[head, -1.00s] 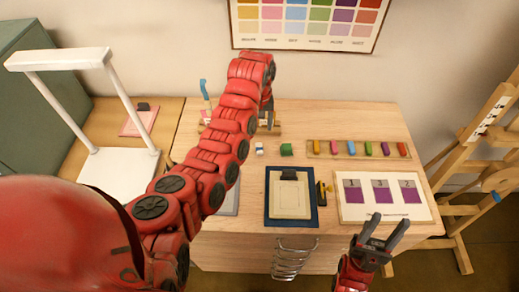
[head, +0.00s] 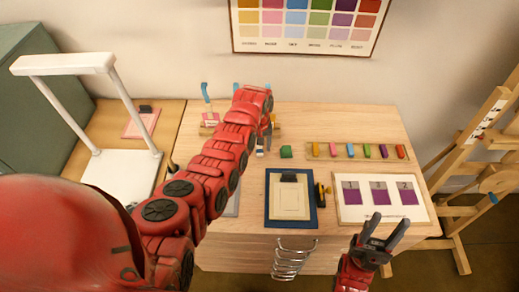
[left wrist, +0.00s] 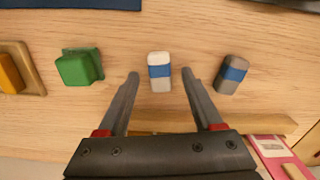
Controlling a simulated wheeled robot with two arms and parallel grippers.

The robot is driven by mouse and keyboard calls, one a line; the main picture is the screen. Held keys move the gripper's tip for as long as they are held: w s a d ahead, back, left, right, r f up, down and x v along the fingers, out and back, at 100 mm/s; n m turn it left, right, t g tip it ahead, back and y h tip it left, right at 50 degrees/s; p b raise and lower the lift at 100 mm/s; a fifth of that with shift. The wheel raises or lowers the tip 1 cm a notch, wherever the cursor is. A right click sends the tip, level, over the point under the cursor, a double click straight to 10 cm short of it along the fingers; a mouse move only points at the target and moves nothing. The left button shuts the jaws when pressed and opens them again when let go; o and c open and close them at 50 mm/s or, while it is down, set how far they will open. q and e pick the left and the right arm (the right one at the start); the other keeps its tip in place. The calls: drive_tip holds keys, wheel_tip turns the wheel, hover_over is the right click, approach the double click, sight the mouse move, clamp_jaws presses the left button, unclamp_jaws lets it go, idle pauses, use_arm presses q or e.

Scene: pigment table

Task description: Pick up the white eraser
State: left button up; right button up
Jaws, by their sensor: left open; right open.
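The white eraser (left wrist: 160,72) with a blue band lies on the wooden table in the left wrist view. It also shows in the head view (head: 260,153), partly covered by my left arm. My left gripper (left wrist: 160,75) is open and empty, with one fingertip to each side of the eraser and a gap on both sides. In the head view my left gripper (head: 265,141) is just above the eraser and partly hidden by its arm. My right gripper (head: 386,231) is open and empty at the table's front right.
A grey eraser (left wrist: 232,75) with a blue band lies right of the white one in the left wrist view. A green block (left wrist: 80,67) lies to its left. A wooden tray (head: 345,157) holds several coloured sticks. A blue-edged board (head: 269,222) lies nearer the front.

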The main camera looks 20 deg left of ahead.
sight(259, 148)
use_arm(q)
clamp_jaws()
idle(0.3)
drive_tip(key=shift+r, duration=0.15)
drive_tip(key=shift+r+b, duration=0.4)
wheel_tip(259, 148, up, 4)
drive_tip(key=shift+f+b, duration=0.1)
drive_tip(key=shift+b, duration=0.95)
wheel_tip(259, 148, up, 5)
drive_tip(key=shift+r+p, duration=0.1)
drive_tip(key=shift+p, duration=1.05)
